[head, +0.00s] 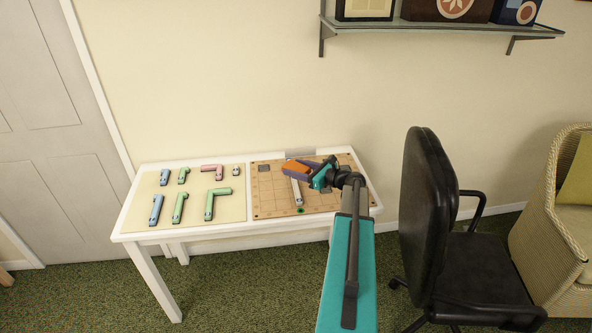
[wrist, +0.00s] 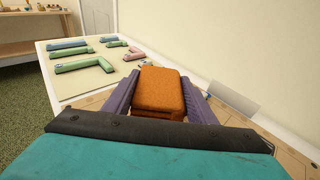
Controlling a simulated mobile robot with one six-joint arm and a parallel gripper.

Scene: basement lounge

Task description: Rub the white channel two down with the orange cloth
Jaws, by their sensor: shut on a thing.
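My gripper (head: 306,171) is over the wooden board, its purple fingers shut on the orange cloth (head: 295,165). In the wrist view the orange cloth (wrist: 158,90) is a thick folded pad between the two fingers of my gripper (wrist: 161,98). A long white channel (head: 297,194) lies on the board, running from below the gripper toward the front edge. Its far end is hidden by the gripper and cloth. I cannot tell whether the cloth touches it. A short white piece (head: 236,170) lies on the beige mat to the left.
The wooden board (head: 264,205) fills the right half of the white table (head: 245,236). The beige mat (head: 141,213) on the left holds several blue, green and pink pieces. A black office chair (head: 440,220) stands close on the right. A wall shelf (head: 440,28) hangs above.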

